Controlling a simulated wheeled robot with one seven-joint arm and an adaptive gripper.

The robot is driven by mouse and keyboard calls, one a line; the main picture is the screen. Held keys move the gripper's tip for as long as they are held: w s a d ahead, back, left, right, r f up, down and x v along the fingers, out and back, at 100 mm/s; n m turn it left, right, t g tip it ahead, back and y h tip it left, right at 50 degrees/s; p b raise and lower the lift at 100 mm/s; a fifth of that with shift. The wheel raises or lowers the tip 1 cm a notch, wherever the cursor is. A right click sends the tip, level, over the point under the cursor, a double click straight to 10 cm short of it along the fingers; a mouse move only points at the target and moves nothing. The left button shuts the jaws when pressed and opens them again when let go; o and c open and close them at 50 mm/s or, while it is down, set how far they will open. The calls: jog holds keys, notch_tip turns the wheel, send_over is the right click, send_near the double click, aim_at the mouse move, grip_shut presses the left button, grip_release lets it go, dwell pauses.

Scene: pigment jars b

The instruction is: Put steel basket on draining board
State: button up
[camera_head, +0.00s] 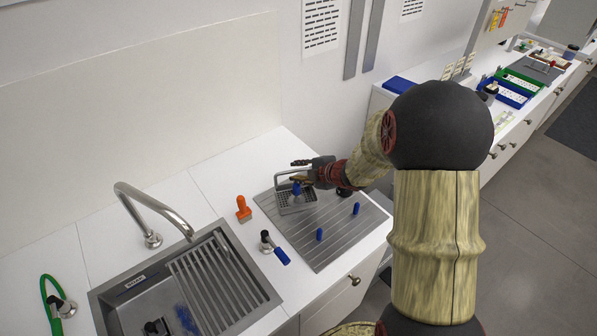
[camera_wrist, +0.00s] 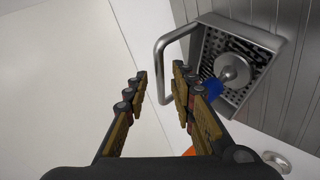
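The steel basket (camera_head: 291,208) has perforated walls and a raised handle, and it stands at the back-left part of the grey ridged draining board (camera_head: 335,235). In the wrist view the basket (camera_wrist: 262,38) holds a round steel-topped item (camera_wrist: 233,70) and something blue (camera_wrist: 207,90). My gripper (camera_head: 300,171) is at the basket's handle. In the wrist view my gripper (camera_wrist: 158,78) is open, with the handle bar (camera_wrist: 161,75) between its fingers, apart from the left one. Contact with the right finger cannot be told.
Two blue-topped items (camera_head: 319,234) stand upright on the board. An orange item (camera_head: 243,209) and a blue-handled steel item (camera_head: 274,247) are on the white counter left of it. A sink (camera_head: 150,280) with a curved tap (camera_head: 150,200) lies further left.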

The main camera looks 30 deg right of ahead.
jog(key=shift+s+r, duration=0.2)
jog(key=shift+r, duration=0.05)
jog(key=p+v, duration=0.4)
jog(key=v, duration=0.7)
jog(key=s+r+m+h, duration=0.2)
jog(key=r+m+h, duration=0.25)
jog(key=r, duration=0.35)
jog(key=s+r+m+h, duration=0.3)
jog(key=r+m, duration=0.3)
jog(key=r, duration=0.1)
jog(key=s+a+m+g+y, duration=0.4)
jog(key=s+a+m, duration=0.3)
jog(key=s+a, duration=0.9)
jog(key=s, duration=0.2)
jog(key=shift+s+r+g+y, duration=0.2)
jog(key=shift+s+g+y, duration=0.15)
jog(key=shift+g, duration=0.05)
